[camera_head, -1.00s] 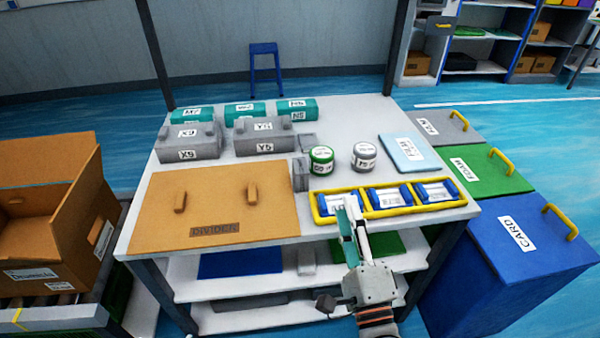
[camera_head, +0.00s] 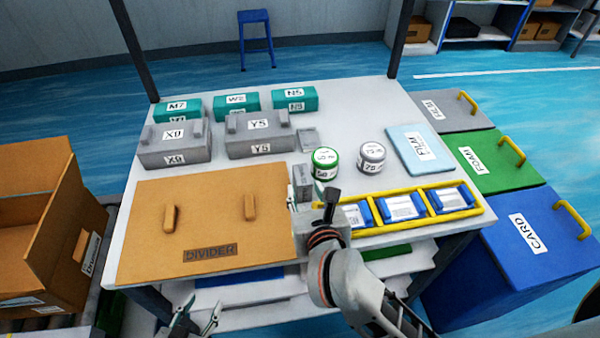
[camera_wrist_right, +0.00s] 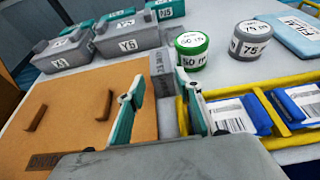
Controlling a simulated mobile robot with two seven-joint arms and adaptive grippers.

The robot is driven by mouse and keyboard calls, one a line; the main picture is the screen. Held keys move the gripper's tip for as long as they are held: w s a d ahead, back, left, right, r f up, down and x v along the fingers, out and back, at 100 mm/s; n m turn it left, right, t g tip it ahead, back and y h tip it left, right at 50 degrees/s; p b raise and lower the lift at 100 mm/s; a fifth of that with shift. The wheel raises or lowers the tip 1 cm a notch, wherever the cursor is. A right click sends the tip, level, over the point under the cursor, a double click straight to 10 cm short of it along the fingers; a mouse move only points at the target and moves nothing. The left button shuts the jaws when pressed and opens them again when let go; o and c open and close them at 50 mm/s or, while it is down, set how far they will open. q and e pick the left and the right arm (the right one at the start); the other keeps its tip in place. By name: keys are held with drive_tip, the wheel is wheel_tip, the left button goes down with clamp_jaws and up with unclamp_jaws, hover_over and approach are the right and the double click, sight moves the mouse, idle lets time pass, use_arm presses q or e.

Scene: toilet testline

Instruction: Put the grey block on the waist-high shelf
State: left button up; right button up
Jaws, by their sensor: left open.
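A small upright grey block (camera_head: 302,180) stands on the tabletop between the brown divider board and the yellow-framed tray. In the right wrist view the block (camera_wrist_right: 166,68) shows beyond and between the fingertips, with lettering on its top. My right gripper (camera_head: 309,205) is open at the near side of the block; I cannot tell whether a finger touches it. It also shows open in the wrist view (camera_wrist_right: 165,90). My left gripper (camera_head: 195,318) is open and empty at the bottom edge, below the table front. A white shelf (camera_head: 255,294) under the tabletop is partly hidden.
The divider board (camera_head: 210,215) covers the table's front left. The yellow tray (camera_head: 480,210) holds blue packs. Green-lidded (camera_head: 325,164) and grey-lidded (camera_head: 371,157) jars stand behind. Grey boxes (camera_head: 175,143) and teal boxes are further back. A cardboard box (camera_head: 40,240) is left, bins right.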

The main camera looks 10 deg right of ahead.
sight(302, 178)
drive_tip(key=shift+x, duration=3.4)
drive_tip(key=shift+d+r, duration=0.15)
drive_tip(key=shift+r, duration=0.05)
clamp_jaws()
